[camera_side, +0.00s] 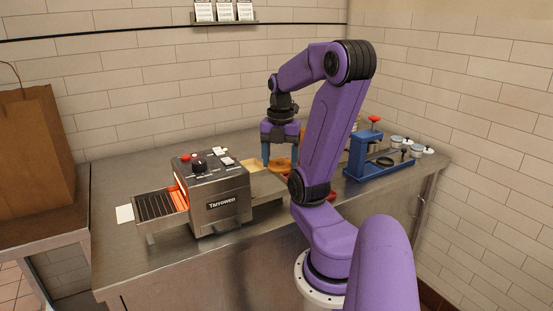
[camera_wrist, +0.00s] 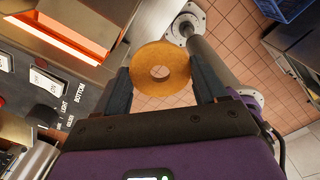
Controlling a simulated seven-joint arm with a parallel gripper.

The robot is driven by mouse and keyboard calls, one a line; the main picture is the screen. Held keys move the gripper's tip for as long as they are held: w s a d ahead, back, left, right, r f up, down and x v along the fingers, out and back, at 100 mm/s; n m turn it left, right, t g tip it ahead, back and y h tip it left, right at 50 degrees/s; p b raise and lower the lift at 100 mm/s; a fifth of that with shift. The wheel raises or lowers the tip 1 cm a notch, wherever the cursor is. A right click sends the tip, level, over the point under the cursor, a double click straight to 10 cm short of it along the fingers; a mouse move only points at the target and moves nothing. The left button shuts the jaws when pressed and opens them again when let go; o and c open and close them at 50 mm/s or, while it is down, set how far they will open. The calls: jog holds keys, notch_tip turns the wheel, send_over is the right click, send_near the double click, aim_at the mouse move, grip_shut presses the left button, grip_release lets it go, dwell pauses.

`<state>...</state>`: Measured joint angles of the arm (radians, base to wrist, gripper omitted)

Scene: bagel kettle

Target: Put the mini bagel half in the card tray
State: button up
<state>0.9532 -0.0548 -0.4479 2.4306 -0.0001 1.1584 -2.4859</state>
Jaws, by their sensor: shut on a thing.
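The mini bagel half (camera_wrist: 145,60) is a golden-brown ring with a hole in its middle. In the wrist view it sits between the fingertips of my gripper (camera_wrist: 161,80), which is shut on it. In the side view my gripper (camera_side: 280,157) points down behind the toaster, with an orange-brown patch (camera_side: 280,165) at its fingertips that looks like the bagel half. A pale, cream-coloured flat thing (camera_side: 250,165) lies just left of the gripper, partly hidden by the toaster; I cannot tell whether it is the card tray.
A conveyor toaster (camera_side: 222,207) with a glowing slot and wire rack (camera_side: 160,204) stands front left of the gripper. A blue bench device (camera_side: 378,168) and small lidded cups (camera_side: 405,142) stand to the right. A paper bag (camera_side: 32,150) is far left.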

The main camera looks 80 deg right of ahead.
jog(key=shift+s+a+r, duration=0.1)
jog(key=shift+s+a, duration=0.1)
jog(key=shift+a, duration=0.05)
jog(key=w+d+f+m, duration=0.1)
jog(key=w+d+m, duration=0.1)
jog(key=w+d, duration=1)
jog(key=w+d+f, duration=0.2)
jog(key=d+f, duration=0.1)
jog(key=d, duration=0.1)
jog(key=w+d+f+m, duration=0.1)
jog(key=w+d+f, duration=0.2)
jog(key=d+f, duration=0.1)
jog(key=w+d+f+m, duration=0.1)
jog(key=w+d+f, duration=0.1)
jog(key=d+f, duration=0.1)
jog(key=shift+w+d+f, duration=0.15)
jog(key=shift+d+f, duration=0.05)
jog(key=shift+d, duration=0.3)
jog(key=shift+w+d+f, duration=0.15)
jog(key=shift+d+f, duration=0.05)
jog(key=shift+f, duration=0.2)
jog(key=shift+m, duration=0.3)
jog(key=shift+f, duration=2.55)
